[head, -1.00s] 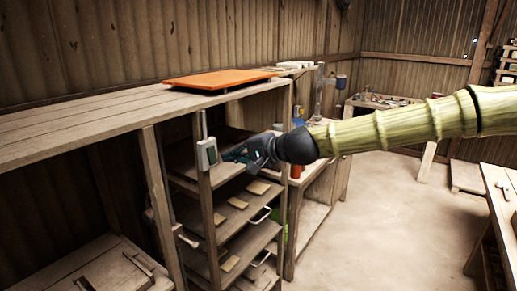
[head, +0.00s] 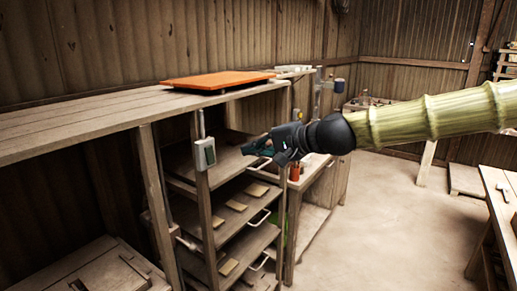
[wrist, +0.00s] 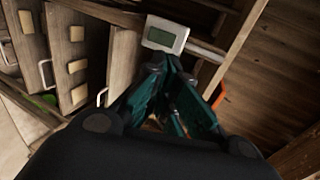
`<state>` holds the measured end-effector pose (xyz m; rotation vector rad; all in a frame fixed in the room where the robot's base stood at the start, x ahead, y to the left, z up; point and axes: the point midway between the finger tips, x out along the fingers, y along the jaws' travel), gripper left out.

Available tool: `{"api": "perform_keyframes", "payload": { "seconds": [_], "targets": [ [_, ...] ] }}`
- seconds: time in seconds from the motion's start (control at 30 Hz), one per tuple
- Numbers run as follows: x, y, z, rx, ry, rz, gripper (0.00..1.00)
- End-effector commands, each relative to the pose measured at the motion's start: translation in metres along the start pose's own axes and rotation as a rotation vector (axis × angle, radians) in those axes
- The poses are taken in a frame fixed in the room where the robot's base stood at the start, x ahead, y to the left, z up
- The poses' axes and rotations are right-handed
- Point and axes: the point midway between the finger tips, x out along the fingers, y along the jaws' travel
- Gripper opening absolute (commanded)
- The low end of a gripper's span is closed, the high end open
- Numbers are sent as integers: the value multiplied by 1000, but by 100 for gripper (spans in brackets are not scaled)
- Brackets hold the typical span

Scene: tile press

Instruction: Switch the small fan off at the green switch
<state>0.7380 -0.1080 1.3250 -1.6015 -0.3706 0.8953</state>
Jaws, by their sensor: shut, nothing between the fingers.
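A small pale box with a grey-green face (head: 205,153) is fixed to the wooden post at the front of the shelf rack. It also shows in the wrist view (wrist: 166,34), just beyond my fingertips. I cannot tell whether it is the green switch, or read its state. My gripper (head: 246,149), with dark teal fingers, is to the right of the box and apart from it in the head view. In the wrist view my gripper (wrist: 170,65) is shut with nothing in it. I cannot make out a small fan in either view.
An orange panel (head: 218,79) lies on the long wooden bench top (head: 90,120) above the rack. Shelves with several tan blocks and white handles (head: 259,217) are below. A wooden table (head: 500,185) stands at the right. The floor (head: 385,220) between is clear.

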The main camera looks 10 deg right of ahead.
Motion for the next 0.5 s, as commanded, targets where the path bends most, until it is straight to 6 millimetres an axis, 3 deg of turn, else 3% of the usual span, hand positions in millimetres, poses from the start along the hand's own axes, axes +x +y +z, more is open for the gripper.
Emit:
{"api": "perform_keyframes", "payload": {
  "seconds": [0.5],
  "targets": [
    [-14,-1,0,2,0,0,0]
  ]
}}
